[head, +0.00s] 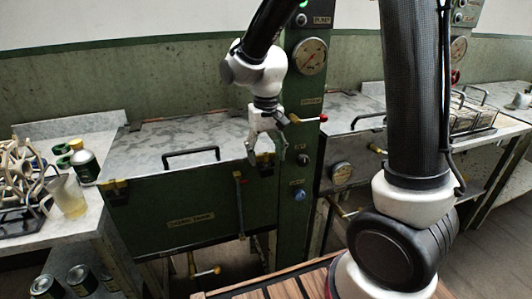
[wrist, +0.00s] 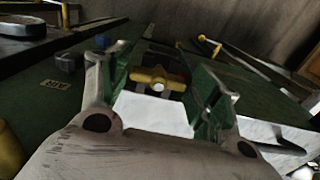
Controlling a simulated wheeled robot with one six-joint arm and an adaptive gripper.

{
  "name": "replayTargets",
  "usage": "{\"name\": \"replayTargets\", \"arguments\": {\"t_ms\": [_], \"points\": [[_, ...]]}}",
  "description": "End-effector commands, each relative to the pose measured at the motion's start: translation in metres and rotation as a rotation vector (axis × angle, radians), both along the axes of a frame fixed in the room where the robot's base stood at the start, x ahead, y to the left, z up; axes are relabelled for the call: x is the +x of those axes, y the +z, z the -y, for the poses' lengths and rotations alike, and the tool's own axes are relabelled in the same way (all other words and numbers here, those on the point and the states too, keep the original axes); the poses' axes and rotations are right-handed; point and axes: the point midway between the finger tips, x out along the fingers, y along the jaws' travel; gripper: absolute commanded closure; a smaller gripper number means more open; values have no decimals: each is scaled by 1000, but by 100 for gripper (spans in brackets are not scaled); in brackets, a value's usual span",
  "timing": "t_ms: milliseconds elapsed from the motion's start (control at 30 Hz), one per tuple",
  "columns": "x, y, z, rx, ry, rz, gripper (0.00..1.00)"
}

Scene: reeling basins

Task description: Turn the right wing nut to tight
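The right wing nut (wrist: 155,78) is yellow, with two wings spread roughly level across the wrist view and a pale round centre. It sits at the edge of the green basin's lid. In the head view it shows as a bit of yellow (head: 263,158) largely hidden behind my gripper (head: 268,160). My gripper is open and points down at the basin's right front corner. In the wrist view its two fingers (wrist: 152,68) stand apart on either side of the wing nut, with visible gaps. I cannot tell how tight the nut is.
The green basin (head: 150,215) has a grey lid with a black handle (head: 191,157) and another yellow wing nut (head: 115,186) at its left. A green post (head: 300,150) with a gauge (head: 310,57) and a red-tipped lever (head: 310,119) stands close to my gripper. A jug (head: 68,196) stands left.

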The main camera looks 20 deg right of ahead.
Motion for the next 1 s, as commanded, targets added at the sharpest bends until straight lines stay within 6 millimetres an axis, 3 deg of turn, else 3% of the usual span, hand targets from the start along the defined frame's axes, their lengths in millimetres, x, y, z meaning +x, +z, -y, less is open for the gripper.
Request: {"name": "replayTargets", "arguments": {"t_ms": [467,1000], "points": [[-1,6,0,0,1,-2,21],[0,109,0,1,0,0,21]]}}
